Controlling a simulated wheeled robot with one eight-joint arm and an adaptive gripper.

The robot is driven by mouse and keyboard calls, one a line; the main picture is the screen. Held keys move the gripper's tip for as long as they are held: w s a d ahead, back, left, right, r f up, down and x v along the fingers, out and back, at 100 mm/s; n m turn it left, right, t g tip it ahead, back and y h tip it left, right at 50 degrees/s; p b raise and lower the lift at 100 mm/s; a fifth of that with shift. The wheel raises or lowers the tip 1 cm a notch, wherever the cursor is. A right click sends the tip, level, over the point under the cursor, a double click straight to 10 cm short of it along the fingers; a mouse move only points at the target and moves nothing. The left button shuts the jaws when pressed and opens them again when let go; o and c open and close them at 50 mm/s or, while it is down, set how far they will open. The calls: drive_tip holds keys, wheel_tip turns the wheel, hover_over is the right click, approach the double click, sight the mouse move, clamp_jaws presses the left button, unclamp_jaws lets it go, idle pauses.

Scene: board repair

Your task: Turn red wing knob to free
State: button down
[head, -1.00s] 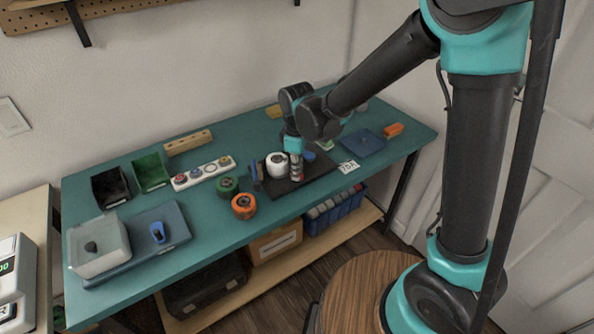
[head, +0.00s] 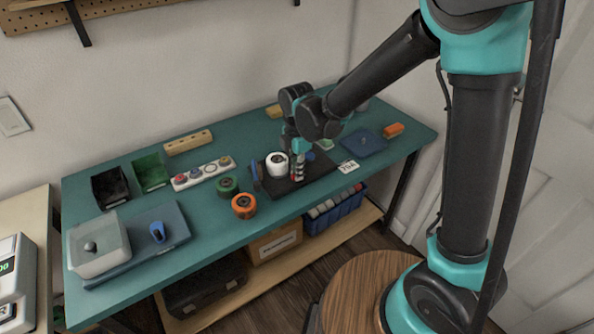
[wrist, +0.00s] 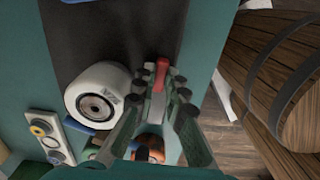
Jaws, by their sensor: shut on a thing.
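The red wing knob (wrist: 162,70) shows in the wrist view between and just beyond my fingertips, with its lower part hidden by the fingers. My gripper (wrist: 164,84) is shut on it. In the head view my gripper (head: 297,177) points down at the front part of the dark board (head: 321,167), just right of a white wheel (head: 277,165). The knob is mostly hidden by the gripper there. The white wheel also shows left of the fingers in the wrist view (wrist: 97,92).
Orange (head: 244,206) and green (head: 228,186) wheels stand left of the dark board. A blue tool (head: 256,179) lies close to the white wheel. A white card (head: 348,167) lies to the right near the bench's front edge. A wooden round stool (head: 362,290) stands in front.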

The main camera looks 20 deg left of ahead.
drive_tip(key=shift+n, duration=0.4)
drive_tip(key=c, duration=1.6)
unclamp_jaws()
drive_tip(key=shift+o, duration=0.2)
wheel_tip(320, 180, up, 12)
drive_tip(key=shift+d, duration=0.1)
